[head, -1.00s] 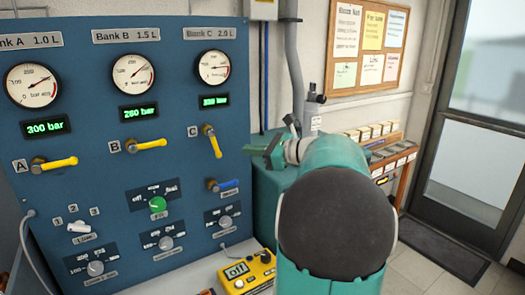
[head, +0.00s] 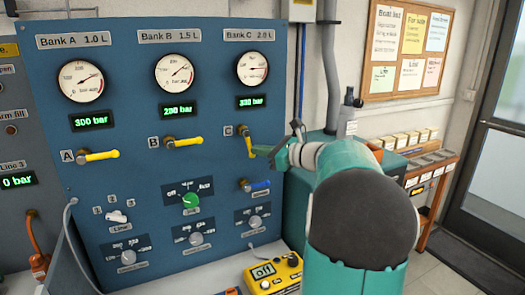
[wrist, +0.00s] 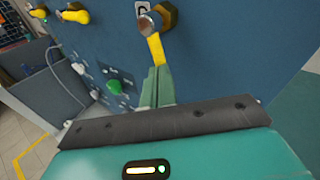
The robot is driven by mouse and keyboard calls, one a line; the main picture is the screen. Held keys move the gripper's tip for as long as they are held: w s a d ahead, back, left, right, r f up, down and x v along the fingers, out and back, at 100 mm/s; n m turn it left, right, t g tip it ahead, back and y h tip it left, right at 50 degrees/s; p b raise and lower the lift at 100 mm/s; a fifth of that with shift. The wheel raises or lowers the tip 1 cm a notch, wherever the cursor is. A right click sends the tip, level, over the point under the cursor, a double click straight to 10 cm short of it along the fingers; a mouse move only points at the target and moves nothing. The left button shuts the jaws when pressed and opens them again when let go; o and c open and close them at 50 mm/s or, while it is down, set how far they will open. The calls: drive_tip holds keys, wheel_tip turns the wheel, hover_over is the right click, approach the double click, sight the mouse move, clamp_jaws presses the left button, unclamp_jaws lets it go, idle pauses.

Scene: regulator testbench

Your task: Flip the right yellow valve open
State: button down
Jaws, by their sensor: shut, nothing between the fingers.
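The right yellow valve handle (head: 248,142), labelled C under Bank C, points steeply down from its pivot on the blue panel (head: 120,225). In the wrist view the handle (wrist: 156,47) hangs below its brass fitting. My gripper (head: 258,152) is shut, with its tips at the handle's lower end. In the wrist view the closed fingers (wrist: 157,85) overlap or touch the handle's lower end; contact is not certain. The other yellow handles, A (head: 100,155) and B (head: 183,141), lie nearly horizontal, pointing right.
A blue-handled valve (head: 257,186) sits below valve C. Below are a green knob (head: 190,202) and several grey knobs. A yellow meter (head: 273,272) lies on the bench. A teal cabinet stands right of the panel. Open space lies in front of the panel.

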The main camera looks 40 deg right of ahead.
drive_tip(key=shift+w+a+f+m+t+y, duration=0.1)
drive_tip(key=shift+a+f+m+t+y, duration=0.1)
drive_tip(key=shift+a+m+t, duration=0.25)
drive_tip(key=shift+w+a+f+m+t+y, duration=0.15)
drive_tip(key=shift+m+t+y, duration=0.1)
drive_tip(key=shift+m, duration=0.4)
drive_tip(key=shift+s, duration=0.1)
